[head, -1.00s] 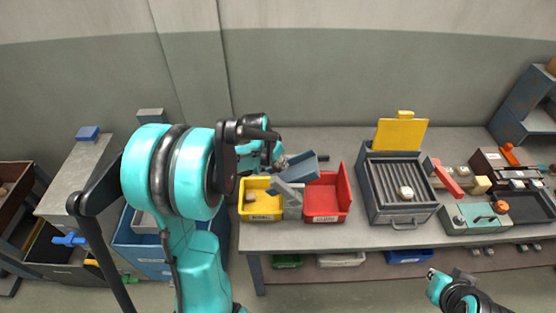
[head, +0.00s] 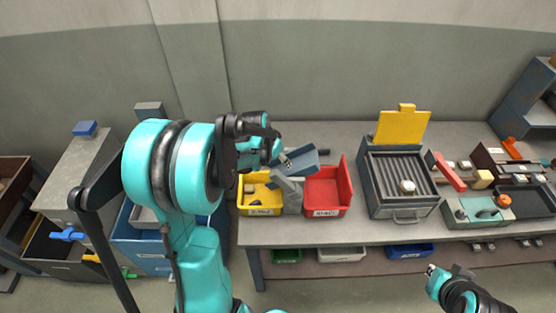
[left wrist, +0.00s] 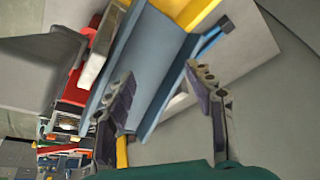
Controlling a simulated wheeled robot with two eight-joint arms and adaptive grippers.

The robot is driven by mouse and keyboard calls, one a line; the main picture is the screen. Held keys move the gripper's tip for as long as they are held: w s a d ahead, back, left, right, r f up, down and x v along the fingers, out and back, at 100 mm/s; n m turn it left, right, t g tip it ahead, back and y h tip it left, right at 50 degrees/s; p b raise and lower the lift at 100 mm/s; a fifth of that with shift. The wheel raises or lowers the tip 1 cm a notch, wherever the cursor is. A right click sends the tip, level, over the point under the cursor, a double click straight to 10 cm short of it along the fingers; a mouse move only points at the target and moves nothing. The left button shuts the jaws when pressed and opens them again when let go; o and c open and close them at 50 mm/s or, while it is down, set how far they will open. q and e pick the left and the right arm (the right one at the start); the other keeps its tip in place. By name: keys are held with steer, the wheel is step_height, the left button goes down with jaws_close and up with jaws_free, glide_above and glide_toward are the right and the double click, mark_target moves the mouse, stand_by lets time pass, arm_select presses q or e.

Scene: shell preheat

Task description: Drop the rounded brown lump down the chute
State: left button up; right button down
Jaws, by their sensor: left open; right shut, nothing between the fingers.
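The chute (head: 300,160), a blue-grey sloping trough, stands behind and between a yellow bin (head: 262,211) and a red bin (head: 325,212). It also fills the middle of the left wrist view (left wrist: 150,62). My left gripper (head: 285,160) is at the chute's left end; in the left wrist view its open fingers (left wrist: 168,95) show in front of the trough, with nothing held between them. A small tan piece (head: 249,188) lies in the yellow bin, too small to identify. My right gripper (head: 432,271) is shut and empty, in front of the bench.
A grill box (head: 375,205) with a raised yellow lid (head: 402,127) stands right of the red bin, a pale lump (head: 407,187) on its bars. A teal device (head: 475,212) and trays crowd the bench's right. Bench (head: 300,233) is bare along its front edge.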

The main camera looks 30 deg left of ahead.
arm_select(q)
steer(key=v, duration=1.1)
steer(key=shift+s+r, duration=0.2)
steer(key=shift+r, duration=0.1)
steer(key=shift+d, duration=0.1)
stand_by(0.4)
steer(key=s+d+n+t, duration=0.2)
steer(key=s+d+t, duration=0.1)
steer(key=s+d, duration=1.15)
step_height(320, 180, down, 12)
steer(key=d+b, duration=0.1)
steer(key=b, duration=1)
steer(key=shift+w+d+y+b, duration=0.25)
steer(key=shift+w+y+b, duration=0.05)
steer(key=shift+w+b, duration=0.15)
steer(key=shift+f, duration=0.1)
